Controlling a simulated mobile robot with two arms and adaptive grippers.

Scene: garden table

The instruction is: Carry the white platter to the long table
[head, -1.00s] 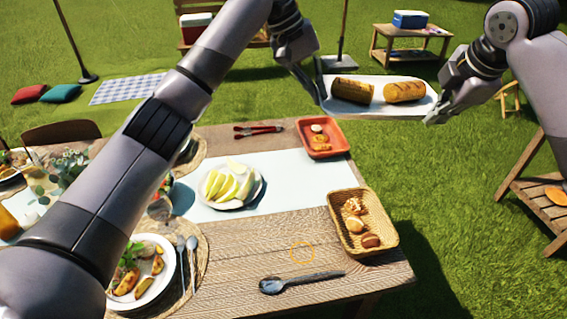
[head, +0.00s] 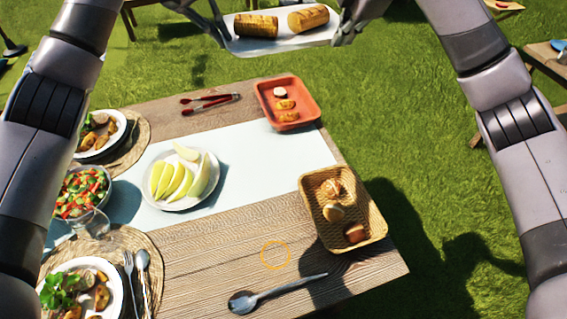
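The white platter (head: 285,43) is at the top of the head view, held up beyond the far edge of the long table (head: 213,248), over the grass. Two browned loaf-like pieces (head: 256,25) lie on it. My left gripper (head: 224,36) is at the platter's left end and appears shut on its rim. My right gripper (head: 342,36) is at the right end and also appears shut on the rim. The upper parts of both grippers are cut off by the frame edge. The platter looks about level.
On the long table are a red tray (head: 307,97), a basket of bread (head: 376,222), a plate of melon slices (head: 211,195), red tongs (head: 211,100), a spoon (head: 243,302) and place settings. An orange ring (head: 275,255) marks bare wood near the front right.

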